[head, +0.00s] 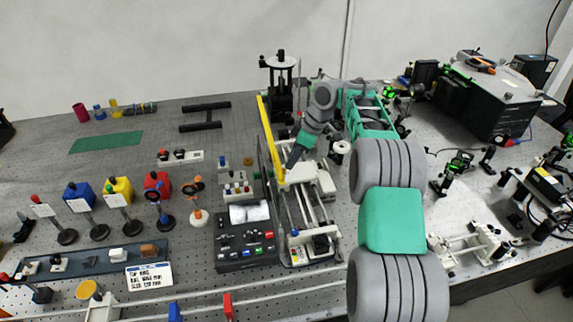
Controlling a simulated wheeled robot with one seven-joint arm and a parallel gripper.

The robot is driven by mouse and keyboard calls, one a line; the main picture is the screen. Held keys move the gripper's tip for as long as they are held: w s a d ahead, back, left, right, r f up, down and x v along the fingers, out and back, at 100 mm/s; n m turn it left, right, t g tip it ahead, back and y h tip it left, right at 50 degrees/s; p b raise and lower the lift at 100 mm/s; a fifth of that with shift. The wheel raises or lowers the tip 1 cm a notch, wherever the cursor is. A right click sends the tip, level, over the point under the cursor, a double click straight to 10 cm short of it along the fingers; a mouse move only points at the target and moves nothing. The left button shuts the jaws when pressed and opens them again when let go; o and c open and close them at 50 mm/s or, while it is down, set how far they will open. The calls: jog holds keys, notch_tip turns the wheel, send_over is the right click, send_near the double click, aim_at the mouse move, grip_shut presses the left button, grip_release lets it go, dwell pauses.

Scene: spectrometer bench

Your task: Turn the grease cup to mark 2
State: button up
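My gripper (293,158) reaches down over the pale carriage (306,172) of a twin-rail slide, just right of a yellow bar (268,135). Its fingertips are small and dark here, and I cannot tell whether they are open or shut, or whether they touch anything. I cannot single out the grease cup or its marks with certainty. It may be a small part on the slide, hidden by or close to my gripper. A round pale piece with a dark centre (341,147) stands just right of the carriage.
A black control box (246,246) with coloured buttons stands left of the slide. Filters on stands and a parts tray (90,262) with a printed card (149,276) fill the left. A black instrument (488,95) stands back right. Open bench lies around the green mat (106,142).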

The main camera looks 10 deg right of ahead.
aim_at(285, 170)
jog(key=x, duration=0.4)
jog(key=shift+w+a+f, duration=0.1)
jog(key=shift+a+f, duration=0.1)
jog(key=shift+f, duration=0.15)
jog(key=shift+c, duration=0.5)
grip_shut()
jog(key=shift+d, duration=0.1)
jog(key=shift+f, duration=0.1)
